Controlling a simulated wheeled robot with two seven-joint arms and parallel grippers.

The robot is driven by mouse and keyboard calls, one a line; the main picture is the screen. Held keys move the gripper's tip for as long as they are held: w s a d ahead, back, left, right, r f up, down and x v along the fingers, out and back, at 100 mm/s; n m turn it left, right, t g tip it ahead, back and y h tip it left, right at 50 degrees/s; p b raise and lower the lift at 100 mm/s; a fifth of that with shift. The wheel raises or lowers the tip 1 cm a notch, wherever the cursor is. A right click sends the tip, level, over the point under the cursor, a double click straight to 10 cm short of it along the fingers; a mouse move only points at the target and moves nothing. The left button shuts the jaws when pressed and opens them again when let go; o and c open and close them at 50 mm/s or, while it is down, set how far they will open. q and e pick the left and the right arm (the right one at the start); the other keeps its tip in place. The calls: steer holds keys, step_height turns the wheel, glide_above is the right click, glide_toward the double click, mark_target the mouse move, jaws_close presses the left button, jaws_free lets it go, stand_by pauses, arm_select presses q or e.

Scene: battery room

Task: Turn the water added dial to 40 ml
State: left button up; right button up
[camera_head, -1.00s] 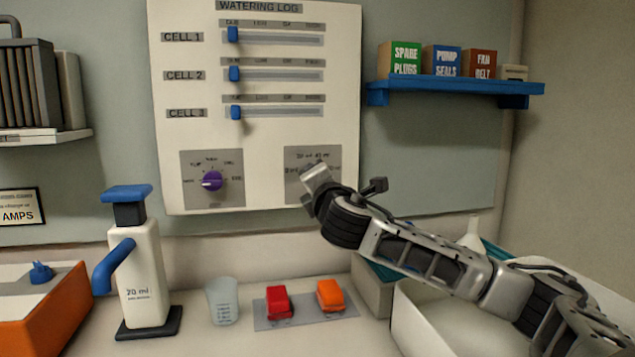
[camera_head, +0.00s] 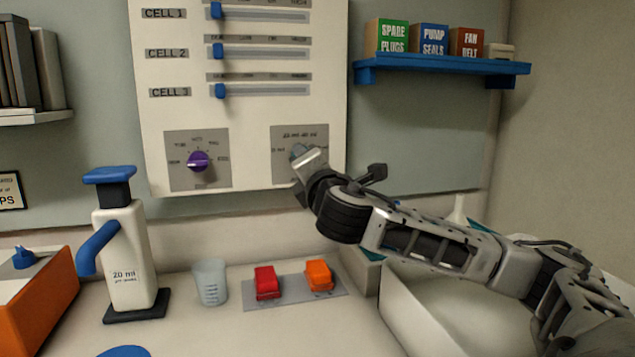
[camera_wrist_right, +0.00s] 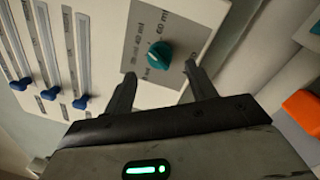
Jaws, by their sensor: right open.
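The water added dial is a teal knob (camera_wrist_right: 159,55) on a grey plate marked with ml values, seen in the right wrist view. In the head view its plate (camera_head: 318,136) is at the lower right of the white panel, and my right gripper hides most of the knob. My right gripper (camera_wrist_right: 160,82) is open, its two fingers pointing at the knob, one on each side and just short of it in the picture. It also shows in the head view (camera_head: 300,170). I cannot tell whether a finger touches the knob. My left gripper is out of view.
A purple dial (camera_head: 198,160) and several blue sliders (camera_head: 218,51) share the panel. Below stand a 20 ml pump bottle (camera_head: 125,255), a clear cup (camera_head: 210,282), and red (camera_head: 267,282) and orange (camera_head: 319,275) switches. A blue shelf (camera_head: 440,68) is at upper right.

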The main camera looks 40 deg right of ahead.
steer(key=b+v, duration=0.1)
steer(key=v, duration=0.6)
steer(key=shift+s, duration=0.2)
steer(key=shift+a, duration=0.1)
